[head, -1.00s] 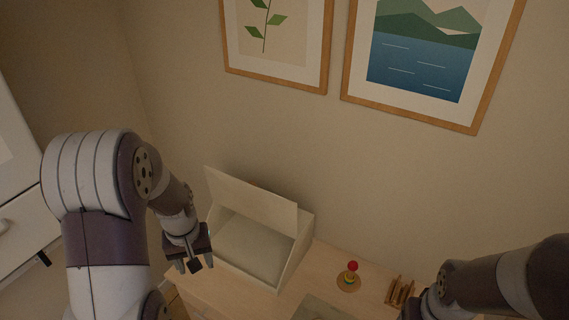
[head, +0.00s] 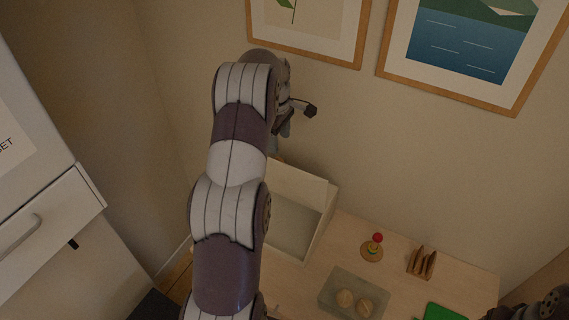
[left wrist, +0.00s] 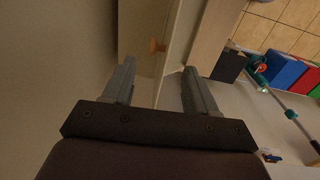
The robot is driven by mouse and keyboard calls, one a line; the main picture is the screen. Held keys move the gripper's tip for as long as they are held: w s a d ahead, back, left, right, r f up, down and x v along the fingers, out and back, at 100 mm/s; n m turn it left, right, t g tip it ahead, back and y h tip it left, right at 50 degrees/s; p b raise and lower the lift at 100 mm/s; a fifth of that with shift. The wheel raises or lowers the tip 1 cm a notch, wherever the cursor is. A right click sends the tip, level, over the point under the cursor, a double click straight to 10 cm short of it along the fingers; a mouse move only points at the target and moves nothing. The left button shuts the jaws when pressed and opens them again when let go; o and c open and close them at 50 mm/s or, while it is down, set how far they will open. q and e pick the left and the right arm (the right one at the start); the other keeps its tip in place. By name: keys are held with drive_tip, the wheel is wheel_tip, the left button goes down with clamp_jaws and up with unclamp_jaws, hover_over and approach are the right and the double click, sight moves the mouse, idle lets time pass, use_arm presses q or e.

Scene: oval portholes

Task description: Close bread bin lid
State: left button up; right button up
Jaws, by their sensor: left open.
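The cream bread bin (head: 324,223) stands on the wooden table against the wall, its front open and its inside pale and empty where I can see it. Its lid (head: 300,186) is raised and tilted up. My left gripper (head: 284,128) is open, above and behind the lid near the wall; my left arm hides the bin's left part. In the left wrist view the open fingers (left wrist: 157,75) have a pale panel beyond them with a small orange-brown knob-like thing (left wrist: 157,46); I cannot tell if they touch it.
On the table right of the bin are a ring stacker with a red top (head: 374,243), a wooden rack (head: 421,262), a tray (head: 333,306) with two round buns and a green board (head: 442,313). A white drawer unit (head: 60,226) stands at the left.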

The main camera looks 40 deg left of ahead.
sight(279, 158)
use_arm(q)
drive_tip(key=f+b, duration=0.1)
drive_tip(key=f, duration=0.1)
drive_tip(key=f+b, duration=0.1)
drive_tip(key=f, duration=0.2)
drive_tip(key=w+a+f+b, duration=0.1)
drive_tip(key=f+b, duration=0.1)
drive_tip(key=f, duration=0.1)
drive_tip(key=shift+f, duration=0.15)
drive_tip(key=shift+w+f+p, duration=0.1)
drive_tip(key=shift+f+p, duration=0.5)
drive_tip(key=shift+p, duration=0.05)
drive_tip(key=shift+d+f, duration=0.2)
drive_tip(key=shift+f, duration=0.2)
use_arm(e)
drive_tip(key=f, duration=0.4)
drive_tip(key=shift+w+a+f, duration=0.1)
drive_tip(key=shift+a+f, duration=0.1)
drive_tip(key=shift+a, duration=0.05)
use_arm(q)
drive_tip(key=shift+a+f, duration=0.1)
clamp_jaws()
use_arm(e)
drive_tip(key=shift+a, duration=0.1)
use_arm(q)
drive_tip(key=shift+s, duration=0.2)
use_arm(e)
drive_tip(key=shift+f, duration=0.25)
